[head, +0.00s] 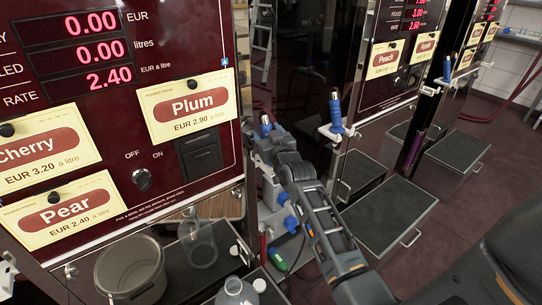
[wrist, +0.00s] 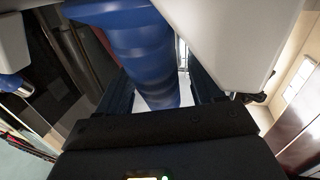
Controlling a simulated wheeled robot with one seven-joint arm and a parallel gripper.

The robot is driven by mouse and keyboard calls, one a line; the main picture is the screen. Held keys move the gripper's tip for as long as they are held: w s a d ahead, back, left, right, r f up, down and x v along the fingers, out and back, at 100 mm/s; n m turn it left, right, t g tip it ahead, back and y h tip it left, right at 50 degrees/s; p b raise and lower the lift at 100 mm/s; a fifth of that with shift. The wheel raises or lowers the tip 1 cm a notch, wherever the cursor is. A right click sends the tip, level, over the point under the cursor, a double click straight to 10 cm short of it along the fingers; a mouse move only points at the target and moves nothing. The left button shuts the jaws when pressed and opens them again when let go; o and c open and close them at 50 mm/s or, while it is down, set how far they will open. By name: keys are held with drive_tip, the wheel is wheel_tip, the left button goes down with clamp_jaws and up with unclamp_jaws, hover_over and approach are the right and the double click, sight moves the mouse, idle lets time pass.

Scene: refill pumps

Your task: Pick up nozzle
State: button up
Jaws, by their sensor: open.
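My gripper (head: 262,142) is at the nozzle, at the end of my arm reaching in from the lower right. In the wrist view a large blue grip (wrist: 140,50) of the nozzle lies between the dark fingers, which stand apart on either side of it. I cannot tell whether either finger touches it.
The near pump panel (head: 110,165) stands close on the left. Below it are a grey pot (head: 130,270) and a clear bottle (head: 198,245). Another blue nozzle (head: 336,115) hangs on the middle pump. A tray (head: 388,218) juts out on the right.

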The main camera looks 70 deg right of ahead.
drive_tip(key=shift+w+d, duration=0.2)
drive_tip(key=shift+c, duration=0.3)
drive_tip(key=c, duration=1)
drive_tip(key=shift+c, duration=0.5)
drive_tip(key=shift+r, duration=0.1)
